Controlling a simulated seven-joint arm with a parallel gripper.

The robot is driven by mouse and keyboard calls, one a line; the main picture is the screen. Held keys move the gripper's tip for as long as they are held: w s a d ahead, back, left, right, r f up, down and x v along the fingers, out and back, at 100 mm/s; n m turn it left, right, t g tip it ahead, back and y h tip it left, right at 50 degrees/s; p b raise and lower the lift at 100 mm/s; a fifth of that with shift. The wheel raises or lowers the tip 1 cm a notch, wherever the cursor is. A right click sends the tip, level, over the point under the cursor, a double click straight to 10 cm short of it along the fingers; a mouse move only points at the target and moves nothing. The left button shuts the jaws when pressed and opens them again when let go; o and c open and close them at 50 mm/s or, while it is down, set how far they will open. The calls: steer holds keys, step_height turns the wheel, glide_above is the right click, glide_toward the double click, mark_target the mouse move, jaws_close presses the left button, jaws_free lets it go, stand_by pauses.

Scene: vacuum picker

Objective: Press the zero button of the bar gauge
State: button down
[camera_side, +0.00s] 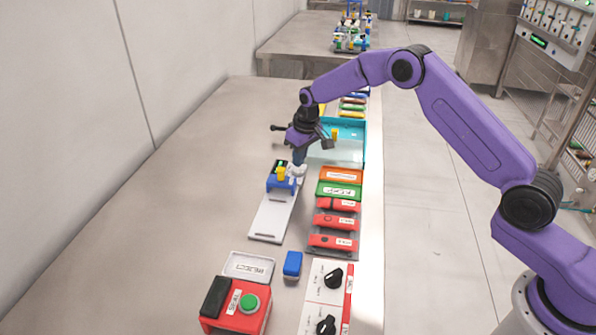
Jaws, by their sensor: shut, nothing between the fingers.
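My gripper (298,171) is shut and empty. It points down just above the blue fixture (281,184) with a yellow part (281,173), at the far end of a white base plate. I cannot tell whether its tips touch the fixture. No bar gauge with a marked zero button can be made out for certain. A white panel (315,284) with two black knobs and a red strip lies at the front, well away from my gripper; its small print is unreadable.
A red box with a green button (249,303) stands at the front left, near a REJECT tray (237,274) and a blue block (292,264). Red labelled boxes (334,222) and a teal tray (359,150) line the right side. The left of the bench is clear.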

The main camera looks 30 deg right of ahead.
mark_target(299, 170)
steer(key=shift+f, duration=0.8)
stand_by(0.7)
steer(key=shift+r, duration=3.05)
steer(key=s+a+r+n+g, duration=0.15)
steer(key=s+a+r, duration=0.3)
steer(key=s, duration=0.65)
steer(key=s+a+r+n, duration=0.3)
steer(key=s+r, duration=0.2)
steer(key=s, duration=0.6)
steer(key=s+d+n, duration=0.2)
steer(key=s+d, duration=0.3)
steer(key=s, duration=0.8)
steer(key=s+d+n, duration=0.3)
steer(key=s+d, duration=0.3)
steer(key=s, duration=0.8)
steer(key=shift+f, duration=0.15)
